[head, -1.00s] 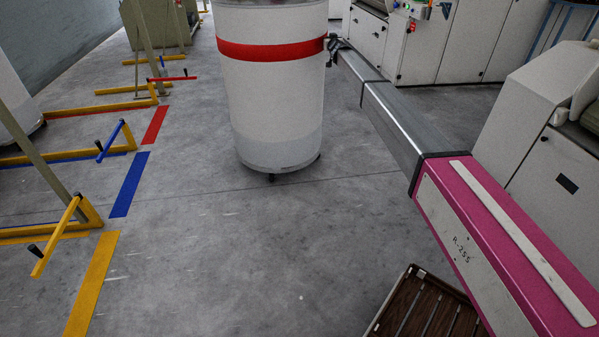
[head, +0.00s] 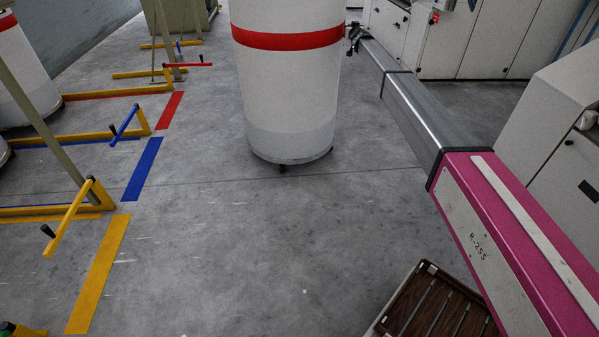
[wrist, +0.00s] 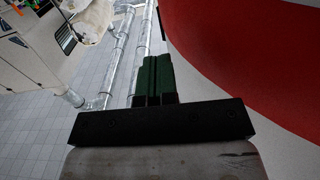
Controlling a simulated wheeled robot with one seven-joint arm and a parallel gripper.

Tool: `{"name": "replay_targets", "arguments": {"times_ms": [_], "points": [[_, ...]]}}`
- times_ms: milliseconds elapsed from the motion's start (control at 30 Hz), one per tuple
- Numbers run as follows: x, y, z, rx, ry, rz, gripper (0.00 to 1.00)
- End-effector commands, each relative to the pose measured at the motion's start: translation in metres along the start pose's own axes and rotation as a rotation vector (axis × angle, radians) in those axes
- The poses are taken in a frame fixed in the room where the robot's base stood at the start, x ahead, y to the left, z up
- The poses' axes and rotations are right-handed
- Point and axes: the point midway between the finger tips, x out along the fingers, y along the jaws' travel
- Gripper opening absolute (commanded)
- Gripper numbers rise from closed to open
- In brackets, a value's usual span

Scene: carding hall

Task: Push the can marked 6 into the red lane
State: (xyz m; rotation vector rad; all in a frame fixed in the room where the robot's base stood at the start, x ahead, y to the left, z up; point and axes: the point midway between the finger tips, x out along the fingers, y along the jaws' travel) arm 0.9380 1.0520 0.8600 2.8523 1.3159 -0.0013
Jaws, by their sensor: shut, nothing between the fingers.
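A tall white can (head: 291,100) with a red band stands upright on castors in the middle of the head view. Its top is out of view and no number shows on the side I see. My gripper (head: 352,38) is at the can's right side, near the red band. In the wrist view the green fingers (wrist: 153,78) are shut and empty, with the can's red band (wrist: 250,50) close on their right. I cannot tell whether they touch it. The red lane has a red floor strip (head: 170,110) at its mouth, left of the can, and a red bar (head: 187,65).
A blue strip (head: 142,169) and a yellow strip (head: 98,273) mark nearer lanes between yellow rails. Another white can (head: 20,70) stands at far left. A brown slatted crate (head: 425,308) lies at lower right. Grey floor between can and strips is clear.

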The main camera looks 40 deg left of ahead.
Motion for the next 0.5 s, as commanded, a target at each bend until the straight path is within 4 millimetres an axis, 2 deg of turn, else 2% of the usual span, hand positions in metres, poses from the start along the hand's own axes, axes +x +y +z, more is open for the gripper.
{"name": "replay_targets", "arguments": {"times_ms": [167,500], "points": [[-0.008,0.0,0.0,0.0,0.0,0.0,0.0],[-0.037,0.0,0.0,0.0,0.0,0.0,0.0]]}}
